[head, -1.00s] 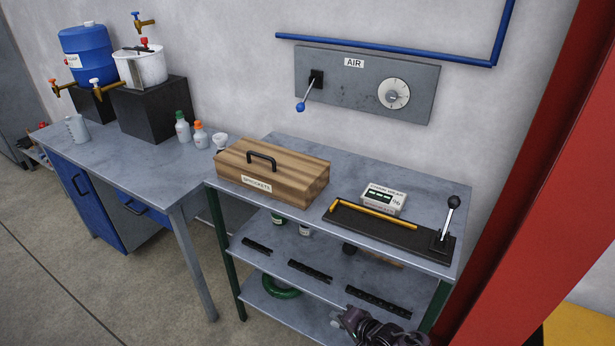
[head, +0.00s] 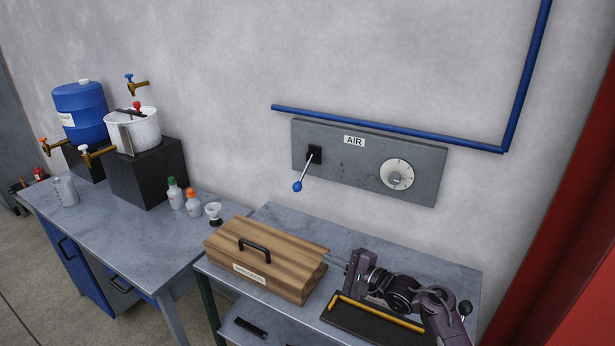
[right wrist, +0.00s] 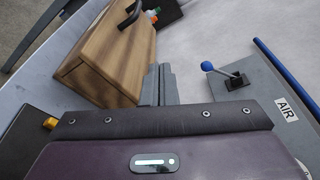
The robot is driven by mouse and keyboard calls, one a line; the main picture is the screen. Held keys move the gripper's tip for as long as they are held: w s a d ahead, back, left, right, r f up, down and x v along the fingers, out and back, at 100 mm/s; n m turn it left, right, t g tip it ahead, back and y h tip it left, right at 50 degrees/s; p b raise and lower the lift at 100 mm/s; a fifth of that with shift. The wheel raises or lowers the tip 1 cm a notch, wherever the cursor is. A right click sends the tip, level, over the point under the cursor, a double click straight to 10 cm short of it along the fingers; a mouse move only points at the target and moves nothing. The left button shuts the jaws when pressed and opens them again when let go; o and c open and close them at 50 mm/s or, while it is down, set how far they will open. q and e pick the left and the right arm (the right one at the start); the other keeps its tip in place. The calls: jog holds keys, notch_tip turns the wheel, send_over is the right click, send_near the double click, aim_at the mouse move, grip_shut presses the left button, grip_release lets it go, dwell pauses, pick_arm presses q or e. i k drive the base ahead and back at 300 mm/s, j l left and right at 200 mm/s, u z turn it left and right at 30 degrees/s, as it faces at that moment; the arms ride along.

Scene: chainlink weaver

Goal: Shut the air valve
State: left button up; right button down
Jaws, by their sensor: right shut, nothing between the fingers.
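The grey AIR panel (head: 365,172) is on the wall, with a lever with a blue ball knob (head: 298,186) at its left and a round dial (head: 397,174) at its right. The lever slants down and left from its black mount. In the right wrist view the blue-knobbed lever (right wrist: 208,67) is above and right of my fingers. My right gripper (head: 347,262) is below the panel, over the shelf table, beside the wooden box. Its fingers are shut and empty in the right wrist view (right wrist: 158,85), apart from the lever. My left gripper is not in view.
The wooden box with a black handle (head: 270,258) stands close left of my right gripper. A black tray with a yellow bar (head: 380,325) lies beneath my right arm. A blue pipe (head: 390,129) runs above the panel. The wall in front of the lever is clear.

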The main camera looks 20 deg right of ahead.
aim_at(297, 186)
jog(key=i+l, duration=0.25)
jog(key=i, duration=0.2)
jog(key=i+l, duration=0.25)
jog(key=i, duration=0.2)
